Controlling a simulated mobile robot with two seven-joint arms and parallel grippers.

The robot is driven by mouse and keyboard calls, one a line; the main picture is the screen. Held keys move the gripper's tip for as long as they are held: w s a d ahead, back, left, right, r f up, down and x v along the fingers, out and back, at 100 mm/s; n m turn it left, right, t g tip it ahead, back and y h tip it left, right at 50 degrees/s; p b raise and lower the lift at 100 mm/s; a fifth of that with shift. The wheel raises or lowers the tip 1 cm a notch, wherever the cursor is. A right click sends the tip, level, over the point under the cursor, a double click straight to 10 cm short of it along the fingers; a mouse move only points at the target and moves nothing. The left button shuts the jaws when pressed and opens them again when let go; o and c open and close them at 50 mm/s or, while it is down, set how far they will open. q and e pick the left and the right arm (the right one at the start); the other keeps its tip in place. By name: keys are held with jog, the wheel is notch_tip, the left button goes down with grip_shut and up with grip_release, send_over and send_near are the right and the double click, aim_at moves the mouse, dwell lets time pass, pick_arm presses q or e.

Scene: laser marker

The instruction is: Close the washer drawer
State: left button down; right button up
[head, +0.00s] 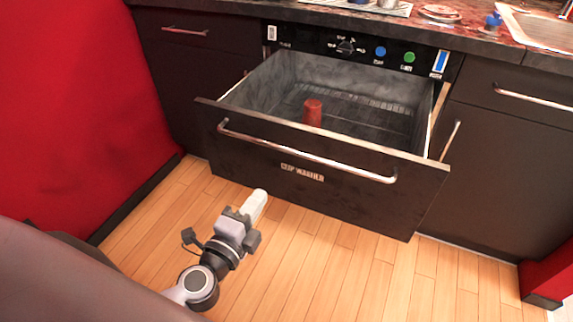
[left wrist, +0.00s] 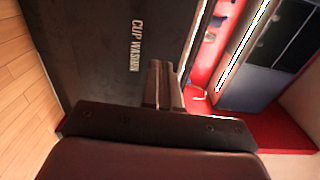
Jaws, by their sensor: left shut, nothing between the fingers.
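The washer drawer (head: 330,185) is pulled well out of the dark cabinet in the head view. Its black front carries "CUP WASHER" lettering and a long metal handle (head: 300,155). A red cup (head: 312,112) stands inside the drawer. My left gripper (head: 262,194) is shut and empty, in front of the drawer front and below the handle, left of the lettering. In the left wrist view the drawer front (left wrist: 100,45) fills the upper left, with the shut gripper fingers (left wrist: 160,68) pointing toward it. Contact cannot be told. My right gripper is not in view.
A control panel with a green button (head: 409,57) sits above the drawer. The counter (head: 460,40) above holds a tray and small items. A closed cabinet (head: 510,150) stands at right, a red wall (head: 70,90) at left. The wooden floor (head: 330,270) in front is clear.

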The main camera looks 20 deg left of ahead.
pick_arm(q)
jog(key=p, duration=0.1)
send_near(283, 162)
jog(key=w+d+r, duration=0.2)
jog(key=w+r, duration=0.1)
jog(key=w, duration=0.3)
jog(key=shift+w+a, duration=0.15)
jog(key=shift+w, duration=0.25)
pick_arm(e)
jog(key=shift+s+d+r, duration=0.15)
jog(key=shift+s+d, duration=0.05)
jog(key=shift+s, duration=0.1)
pick_arm(q)
jog(key=shift+w, duration=0.1)
